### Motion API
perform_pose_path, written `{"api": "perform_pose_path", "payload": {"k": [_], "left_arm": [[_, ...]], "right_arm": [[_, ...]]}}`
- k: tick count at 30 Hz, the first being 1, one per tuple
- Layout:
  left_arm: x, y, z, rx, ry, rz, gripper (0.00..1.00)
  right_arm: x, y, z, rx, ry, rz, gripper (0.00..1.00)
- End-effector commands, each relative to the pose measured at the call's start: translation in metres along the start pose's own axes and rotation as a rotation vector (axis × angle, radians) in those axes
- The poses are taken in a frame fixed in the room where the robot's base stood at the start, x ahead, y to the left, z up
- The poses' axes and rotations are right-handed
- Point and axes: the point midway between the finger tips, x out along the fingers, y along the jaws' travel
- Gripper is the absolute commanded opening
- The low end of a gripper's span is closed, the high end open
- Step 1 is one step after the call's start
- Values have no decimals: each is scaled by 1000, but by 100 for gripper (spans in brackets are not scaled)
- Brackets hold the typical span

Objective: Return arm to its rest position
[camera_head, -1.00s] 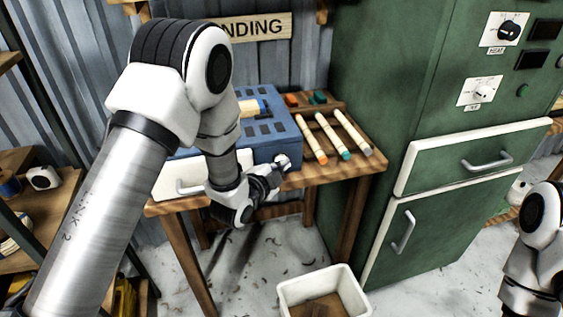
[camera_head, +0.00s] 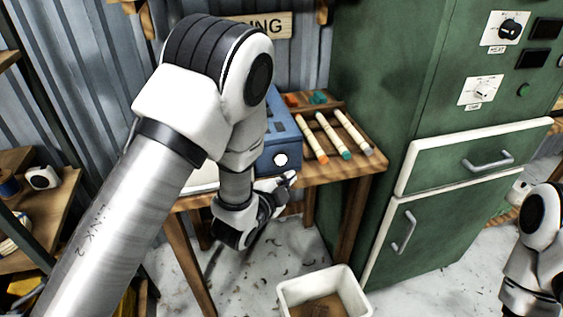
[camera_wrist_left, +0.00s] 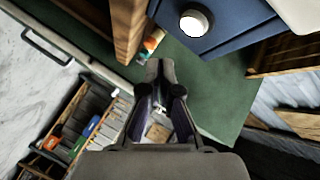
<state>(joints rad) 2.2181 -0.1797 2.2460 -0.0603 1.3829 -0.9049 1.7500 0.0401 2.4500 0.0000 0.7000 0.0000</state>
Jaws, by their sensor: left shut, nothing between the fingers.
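My left arm reaches in from the left of the head view. Its left gripper (camera_head: 290,181) is shut and empty, just in front of the wooden table (camera_head: 372,167) near its front edge. In the left wrist view the fingers (camera_wrist_left: 161,68) are together with nothing between them. My right arm shows only in part at the right edge of the head view, and its gripper is out of sight.
A blue box (camera_head: 285,128) with a white knob (camera_head: 281,160) stands on the table, partly hidden by my arm. Several coloured-tip rods (camera_head: 313,140) lie beside it. A green cabinet (camera_head: 375,90) stands right; a white bin (camera_head: 291,293) sits on the floor.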

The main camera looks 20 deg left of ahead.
Motion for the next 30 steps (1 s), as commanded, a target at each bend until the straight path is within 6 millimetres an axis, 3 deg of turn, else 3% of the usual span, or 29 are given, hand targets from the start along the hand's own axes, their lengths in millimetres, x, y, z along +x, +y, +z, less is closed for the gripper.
{"api": "perform_pose_path", "payload": {"k": [6,16,19,22,25,29,30], "left_arm": [[-12,9,-9,1,0,1,0],[-12,9,-8,0,0,0,0],[-13,20,-1,-8,-15,20,0],[-20,54,32,-50,-80,80,0],[-47,108,84,-125,-214,196,0],[-110,186,149,-341,-482,399,0],[-134,208,165,-426,-581,457,0]], "right_arm": [[0,0,0,0,0,0,40],[0,0,0,0,0,0,40],[0,0,0,0,0,0,40],[1,0,0,0,0,0,40],[0,0,0,0,0,0,40],[0,0,0,0,0,0,40],[0,0,0,0,0,0,40]]}}
